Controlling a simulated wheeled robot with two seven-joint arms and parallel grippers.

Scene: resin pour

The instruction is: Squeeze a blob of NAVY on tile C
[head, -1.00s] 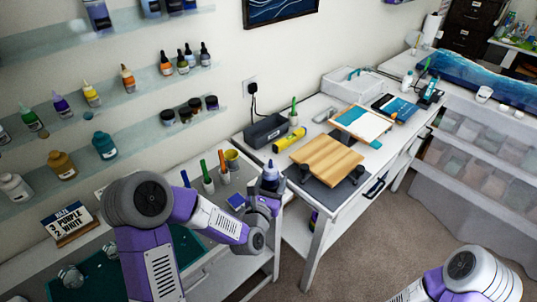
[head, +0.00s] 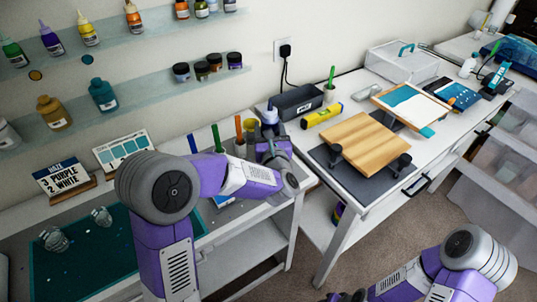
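My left gripper (head: 272,150) is over the back right part of the left bench, mostly hidden by its own arm. A bottle with a pale nozzle and dark blue contents (head: 268,115) stands upright in it, and the fingers appear closed around its lower part. Its label is not visible. My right arm is at the bottom right; only a dark piece of the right gripper (head: 347,296) shows at the lower edge. A small blue-and-white piece (head: 222,201) lies partly hidden under my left arm. No letter C can be read on any tile.
A dark green mat (head: 85,262) with two clear cups (head: 101,216) lies on the left bench. A wooden board (head: 365,143) stands on the right table. Bottles fill the wall shelves.

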